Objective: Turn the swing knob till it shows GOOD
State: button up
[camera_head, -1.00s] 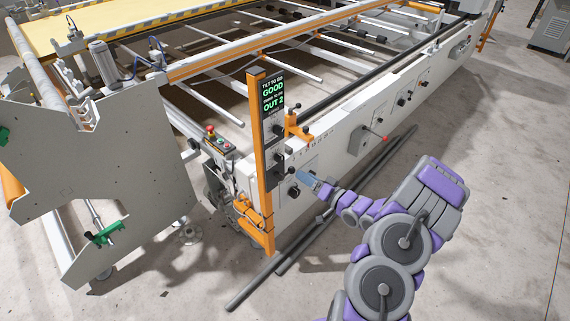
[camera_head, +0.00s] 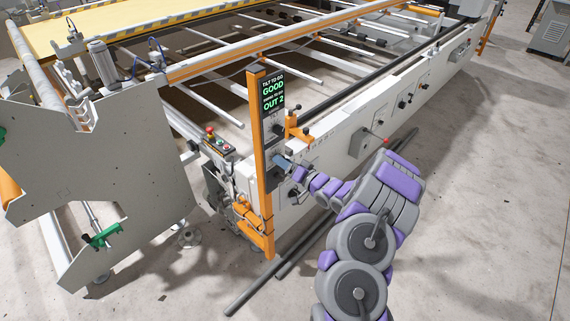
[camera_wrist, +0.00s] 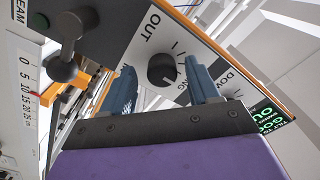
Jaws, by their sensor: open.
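The display (camera_head: 273,95) on the orange post reads "TILT TO GO GOOD" above, and "OUT 2" below under a small line that is hard to read. In the wrist view a round dark knob (camera_wrist: 162,70) sits on a panel with the words OUT and DOWN beside it. I take it for the swing knob, but its name is not legible. My gripper (camera_wrist: 164,86) is open, with a blue finger on each side of the knob and gaps visible. In the head view my gripper (camera_head: 282,162) is at the post below the display and hides the knob there.
Another dark knob (camera_head: 277,130) sits higher on the post. A ball-ended lever (camera_wrist: 68,50) is close left of the fingers in the wrist view. An orange bracket (camera_head: 297,128) juts out beside the post. Dark bars (camera_head: 262,283) lie on the floor along the machine.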

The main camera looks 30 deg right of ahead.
jog(key=shift+c, duration=0.2)
jog(key=c, duration=1)
jog(key=shift+s+n+p, duration=0.1)
jog(key=shift+n+p, duration=0.2)
jog(key=n+p, duration=0.2)
jog(key=n, duration=0.2)
jog(key=shift+f+n, duration=0.1)
jog(key=shift+n, duration=0.3)
jog(key=n, duration=0.3)
jog(key=shift+f+n+b, duration=0.1)
jog(key=shift+n+b, duration=0.25)
jog(key=shift+n, duration=1.25)
